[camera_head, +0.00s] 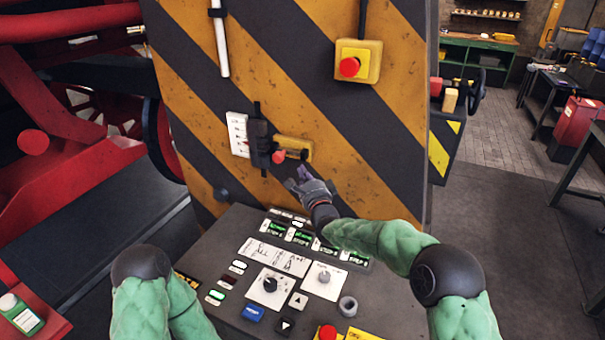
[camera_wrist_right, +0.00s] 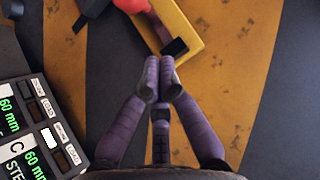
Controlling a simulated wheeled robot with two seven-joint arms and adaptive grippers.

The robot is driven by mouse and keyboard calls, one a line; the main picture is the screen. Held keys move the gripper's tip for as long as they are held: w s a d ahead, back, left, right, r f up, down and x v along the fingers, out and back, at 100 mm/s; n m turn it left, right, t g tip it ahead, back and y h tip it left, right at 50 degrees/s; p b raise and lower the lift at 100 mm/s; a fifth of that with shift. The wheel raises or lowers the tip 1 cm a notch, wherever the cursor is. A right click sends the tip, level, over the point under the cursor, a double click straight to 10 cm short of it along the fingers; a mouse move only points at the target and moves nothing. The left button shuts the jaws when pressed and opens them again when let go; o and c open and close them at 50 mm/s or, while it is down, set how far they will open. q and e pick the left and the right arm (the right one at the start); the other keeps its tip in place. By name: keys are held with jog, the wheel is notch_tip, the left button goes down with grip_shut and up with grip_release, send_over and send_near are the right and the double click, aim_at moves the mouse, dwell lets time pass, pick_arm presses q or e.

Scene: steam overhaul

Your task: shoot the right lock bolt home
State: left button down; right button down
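The lock bolt's red knob (camera_head: 278,157) sits at the left part of a yellow block (camera_head: 295,147) on the striped panel, with a dark part to its right. In the right wrist view the red knob (camera_wrist_right: 131,4) is cut off at the top edge, beside the yellow block (camera_wrist_right: 184,22) with its dark end (camera_wrist_right: 175,46). My left gripper is out of view.
A black fixture (camera_head: 259,140) and a white label plate (camera_head: 238,134) are left of the block. A red stop button (camera_head: 349,67) is above right. A control desk (camera_head: 235,225) with knobs and keys lies below, near my right forearm.

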jog(key=r+v, duration=0.1)
jog(key=v, duration=0.7)
jog(key=shift+s+a+f, duration=0.25)
jog(key=shift+a+f, duration=0.05)
jog(key=shift+f, duration=0.15)
